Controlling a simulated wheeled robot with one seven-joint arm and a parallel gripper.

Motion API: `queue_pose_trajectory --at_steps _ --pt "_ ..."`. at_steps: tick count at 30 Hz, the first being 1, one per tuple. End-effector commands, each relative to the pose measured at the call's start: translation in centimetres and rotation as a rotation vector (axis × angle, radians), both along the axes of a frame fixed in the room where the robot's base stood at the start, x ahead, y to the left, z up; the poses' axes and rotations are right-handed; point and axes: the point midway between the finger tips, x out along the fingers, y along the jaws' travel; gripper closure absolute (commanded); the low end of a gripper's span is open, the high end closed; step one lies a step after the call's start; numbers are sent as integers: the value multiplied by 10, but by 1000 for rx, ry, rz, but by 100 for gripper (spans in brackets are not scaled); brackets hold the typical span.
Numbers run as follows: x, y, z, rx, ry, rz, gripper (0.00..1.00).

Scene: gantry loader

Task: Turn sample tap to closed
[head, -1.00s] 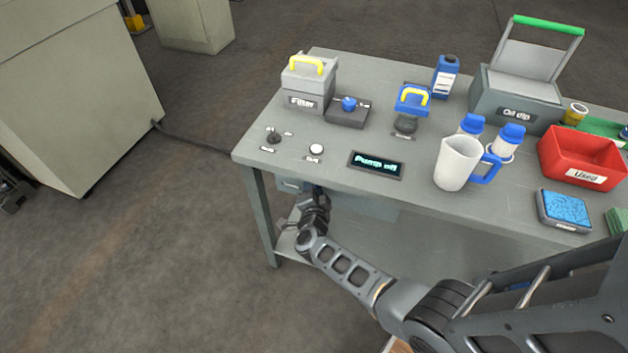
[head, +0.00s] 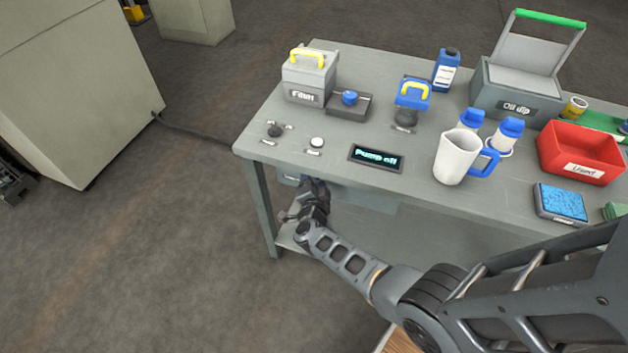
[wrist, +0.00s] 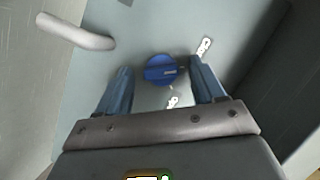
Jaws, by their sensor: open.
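In the wrist view a round blue knob (wrist: 160,70), which looks like the sample tap, sits on a grey panel. It has a pale pointer mark toward its right side. Two small white labels stand by it, one at upper right (wrist: 205,46) and one below (wrist: 172,102); their words are too small to read. My gripper (wrist: 161,67) is open, with one finger left and one right of the knob, and a gap shows on both sides. In the head view my wrist (head: 313,205) is at the table's front edge; the fingers and knob are hidden there.
A pale curved bar (wrist: 75,32) sticks out left of the knob. The table (head: 330,165) above bears a "Pump off" display (head: 376,158), a filter box (head: 308,78), a white jug (head: 457,157) and a red bin (head: 580,152).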

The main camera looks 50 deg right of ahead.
Motion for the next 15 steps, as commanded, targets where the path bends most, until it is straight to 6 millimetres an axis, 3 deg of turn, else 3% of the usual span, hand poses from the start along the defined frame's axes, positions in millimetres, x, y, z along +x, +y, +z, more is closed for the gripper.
queue_pose_trajectory --at_steps 8,15 --pt "-2 3 2 0 -1 -1 32" --pt "-23 29 11 -1 0 2 32"
